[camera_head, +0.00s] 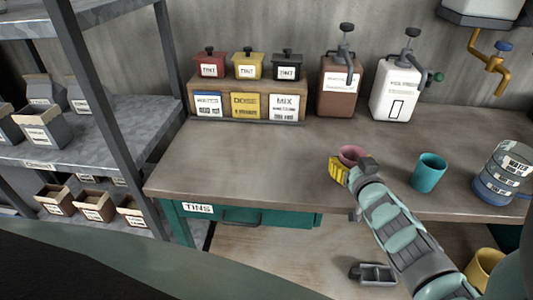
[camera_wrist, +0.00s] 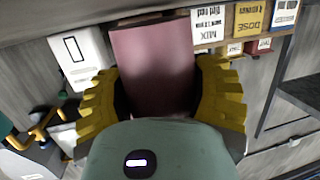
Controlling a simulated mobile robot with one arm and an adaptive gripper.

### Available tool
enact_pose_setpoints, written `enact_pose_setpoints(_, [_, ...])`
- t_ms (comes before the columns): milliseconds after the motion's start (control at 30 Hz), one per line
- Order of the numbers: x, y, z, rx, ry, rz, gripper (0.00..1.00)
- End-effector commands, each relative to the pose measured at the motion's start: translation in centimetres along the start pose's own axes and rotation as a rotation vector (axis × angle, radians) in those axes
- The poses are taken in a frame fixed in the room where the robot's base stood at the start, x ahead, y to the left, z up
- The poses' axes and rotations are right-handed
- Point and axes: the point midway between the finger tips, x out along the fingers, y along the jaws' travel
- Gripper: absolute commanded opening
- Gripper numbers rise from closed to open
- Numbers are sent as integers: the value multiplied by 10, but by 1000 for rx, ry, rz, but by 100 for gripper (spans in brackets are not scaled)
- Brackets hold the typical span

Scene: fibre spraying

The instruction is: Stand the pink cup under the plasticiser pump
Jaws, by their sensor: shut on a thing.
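The pink cup (camera_head: 351,153) is at my gripper (camera_head: 352,165), over the middle of the worktop towards its front edge. In the wrist view the pink cup (camera_wrist: 152,65) fills the space between the yellow fingers, which are shut on its sides. I cannot tell whether its base touches the worktop. A brown pump bottle (camera_head: 337,103) and a white pump bottle (camera_head: 393,97) stand at the back, beyond the cup. Their labels are too small to read, so I cannot tell which is the plasticiser pump. The white bottle also shows in the wrist view (camera_wrist: 80,58).
A teal cup (camera_head: 428,172) and a blue water container (camera_head: 503,172) stand right of my gripper. Tint pots (camera_head: 247,66) sit on a wooden rack at the back left. A brass tap (camera_head: 488,62) hangs at upper right. The worktop (camera_head: 235,160) left of the cup is clear.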

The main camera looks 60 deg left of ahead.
Motion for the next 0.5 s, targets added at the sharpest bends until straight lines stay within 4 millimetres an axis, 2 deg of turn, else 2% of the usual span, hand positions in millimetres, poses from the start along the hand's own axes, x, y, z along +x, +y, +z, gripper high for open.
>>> enact_pose_setpoints(500, [2,-2,8,-2,2,-5,31])
